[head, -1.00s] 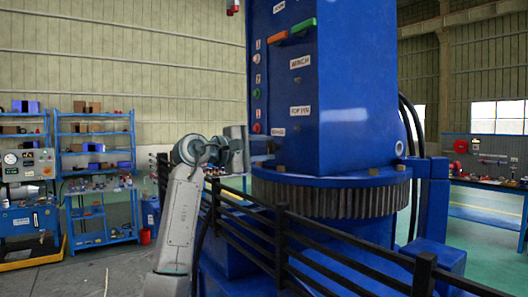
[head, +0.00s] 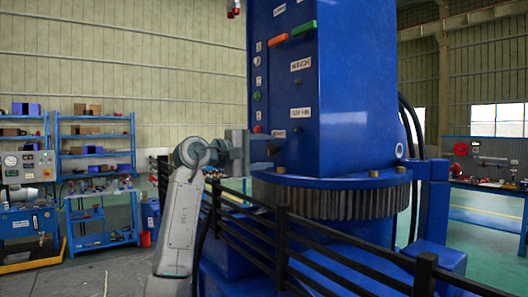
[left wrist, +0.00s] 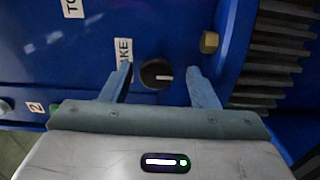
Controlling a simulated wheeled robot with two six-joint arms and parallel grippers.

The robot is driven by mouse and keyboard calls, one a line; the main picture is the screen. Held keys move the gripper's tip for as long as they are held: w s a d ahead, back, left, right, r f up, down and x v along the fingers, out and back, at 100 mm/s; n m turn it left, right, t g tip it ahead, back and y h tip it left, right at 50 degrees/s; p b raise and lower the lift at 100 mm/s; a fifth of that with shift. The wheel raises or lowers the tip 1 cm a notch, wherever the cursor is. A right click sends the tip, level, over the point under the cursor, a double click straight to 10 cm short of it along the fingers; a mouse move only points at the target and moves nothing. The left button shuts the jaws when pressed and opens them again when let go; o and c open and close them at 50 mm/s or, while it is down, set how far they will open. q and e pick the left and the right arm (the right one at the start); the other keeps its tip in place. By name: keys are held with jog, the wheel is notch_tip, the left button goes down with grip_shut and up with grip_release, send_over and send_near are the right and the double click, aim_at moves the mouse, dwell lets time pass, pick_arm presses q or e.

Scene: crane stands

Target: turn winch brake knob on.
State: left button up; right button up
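The winch brake knob (left wrist: 157,74) is a small dark round knob with a white line on its face, on the blue crane column (head: 345,110). In the left wrist view the line points right. A partly hidden label (left wrist: 124,50) ending in "AKE" is beside it. My left gripper (left wrist: 159,82) is open, with one finger on each side of the knob and a visible gap to both. In the head view my left gripper (head: 261,145) is at the lower left face of the column. Whether the fingertips reach around the knob's depth is hard to tell. My right gripper is not in view.
A toothed ring (head: 335,203) and a yellowish bolt (left wrist: 209,41) are close to the knob. A black railing (head: 330,255) runs in front of the crane. An orange handle (head: 278,40) and a green handle (head: 304,28) stick out higher up. Blue shelves (head: 95,150) stand at the left.

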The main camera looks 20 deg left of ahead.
pick_arm(q)
jog(key=shift+r, duration=0.15)
jog(key=shift+s, duration=0.1)
jog(key=shift+s+a+b, duration=0.25)
jog(key=shift+a+b, duration=0.05)
jog(key=b+v, duration=0.4)
jog(key=v, duration=0.6)
